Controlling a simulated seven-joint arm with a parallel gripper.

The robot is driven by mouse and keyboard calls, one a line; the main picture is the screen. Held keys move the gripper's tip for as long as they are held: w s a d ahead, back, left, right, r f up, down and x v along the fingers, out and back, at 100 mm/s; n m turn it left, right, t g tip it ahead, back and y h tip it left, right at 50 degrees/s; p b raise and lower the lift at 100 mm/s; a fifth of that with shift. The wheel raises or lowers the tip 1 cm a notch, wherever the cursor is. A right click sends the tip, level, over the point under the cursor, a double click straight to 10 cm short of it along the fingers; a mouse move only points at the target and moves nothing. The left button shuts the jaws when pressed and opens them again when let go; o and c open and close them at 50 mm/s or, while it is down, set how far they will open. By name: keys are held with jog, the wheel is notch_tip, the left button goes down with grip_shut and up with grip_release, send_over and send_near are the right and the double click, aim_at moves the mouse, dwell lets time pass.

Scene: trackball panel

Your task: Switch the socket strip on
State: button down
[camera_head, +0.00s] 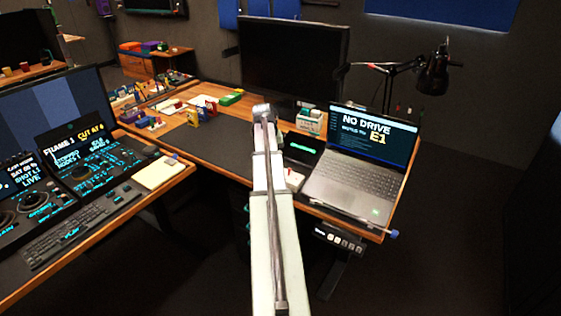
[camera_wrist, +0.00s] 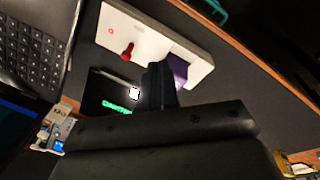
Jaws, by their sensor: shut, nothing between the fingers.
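A white strip (camera_wrist: 165,35) lies on the dark desk mat in the wrist view. A red lever-like switch (camera_wrist: 127,50) sits near one end, with a small red mark close by. A purple piece (camera_wrist: 178,70) is at its edge, partly hidden by my fingers. In the head view only a bit of the white strip (camera_head: 294,179) shows between my arm and the laptop. My gripper (camera_wrist: 158,78) is shut and empty, its dark fingertips beside the strip near the purple piece. I cannot tell whether they touch. My arm hides the gripper in the head view.
A laptop (camera_head: 360,165) stands right of the strip. A black device with green text (camera_head: 303,146) lies behind the strip, and a large monitor (camera_head: 293,55) stands farther back. Small coloured items crowd the desk's far left. A lamp (camera_head: 432,75) overhangs the right.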

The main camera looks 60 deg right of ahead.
notch_tip(320, 180, up, 9)
jog(key=shift+w+d, duration=0.25)
jog(key=shift+d, duration=0.05)
dwell(0.6)
jog(key=a+f+n+y, duration=0.1)
jog(key=a+f+n, duration=0.1)
jog(key=a+f, duration=1.5)
jog(key=a+f+n+y, duration=0.1)
jog(key=a+f, duration=1.3)
jog(key=f, duration=0.5)
jog(key=s+a+f+n+g, duration=0.2)
jog(key=s+a+f, duration=0.4)
jog(key=s+a, duration=0.2)
jog(key=s+a+f+n+g, duration=0.2)
jog(key=s+a+f, duration=0.4)
jog(key=a, duration=0.7)
jog(key=s+a+f+n+g, duration=0.2)
jog(key=s+a+f, duration=0.4)
jog(key=s+a, duration=0.4)
jog(key=shift+s+a+n, duration=0.25)
jog(key=shift+a+n, duration=0.15)
jog(key=shift+n, duration=0.2)
